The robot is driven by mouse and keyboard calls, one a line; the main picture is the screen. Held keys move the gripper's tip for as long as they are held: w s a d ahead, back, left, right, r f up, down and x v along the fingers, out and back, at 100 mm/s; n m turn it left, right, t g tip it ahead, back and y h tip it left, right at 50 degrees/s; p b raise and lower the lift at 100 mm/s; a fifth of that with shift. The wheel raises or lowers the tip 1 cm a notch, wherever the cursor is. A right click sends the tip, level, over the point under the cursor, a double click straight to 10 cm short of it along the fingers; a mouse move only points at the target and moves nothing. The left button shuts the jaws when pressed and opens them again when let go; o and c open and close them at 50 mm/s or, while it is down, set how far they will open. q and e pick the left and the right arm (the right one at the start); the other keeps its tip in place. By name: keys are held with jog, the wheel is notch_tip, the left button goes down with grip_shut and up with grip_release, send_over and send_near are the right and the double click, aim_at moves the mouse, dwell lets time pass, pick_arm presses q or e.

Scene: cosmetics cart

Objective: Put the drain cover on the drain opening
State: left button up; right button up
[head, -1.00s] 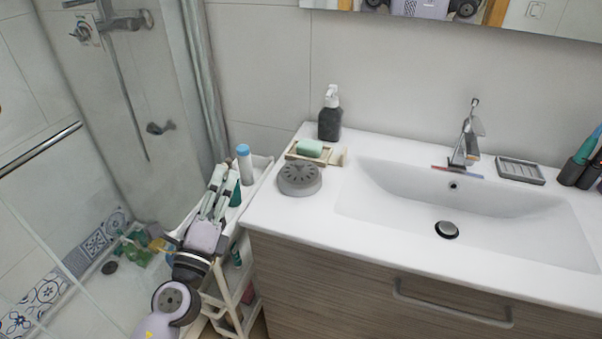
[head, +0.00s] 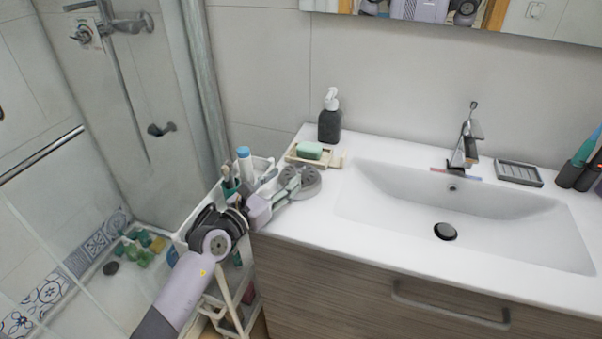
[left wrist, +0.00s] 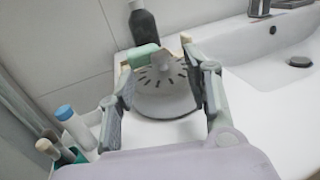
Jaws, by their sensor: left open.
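The drain cover (head: 308,186) is a grey round disc with dark radial slots and a raised grip in its middle. It lies on the left end of the white counter and also shows in the left wrist view (left wrist: 160,101). My left gripper (head: 291,181) is open at the cover's near left side. In the left wrist view its two fingers (left wrist: 160,68) stand apart on either side of the cover; I cannot tell whether they touch it. The sink's drain opening (head: 445,231) looks dark and round in the white basin. My right gripper is out of view.
A green soap bar (head: 309,150) on a wooden tray (head: 331,161) and a dark pump bottle (head: 330,120) stand behind the cover. A faucet (head: 465,148) rises behind the basin. A white cart (head: 190,215) with bottles stands left of the counter.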

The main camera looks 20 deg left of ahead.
aim_at(300, 164)
pick_arm(q)
jog(key=x, duration=0.8)
jog(key=shift+s, duration=0.1)
grip_shut()
dwell(0.4)
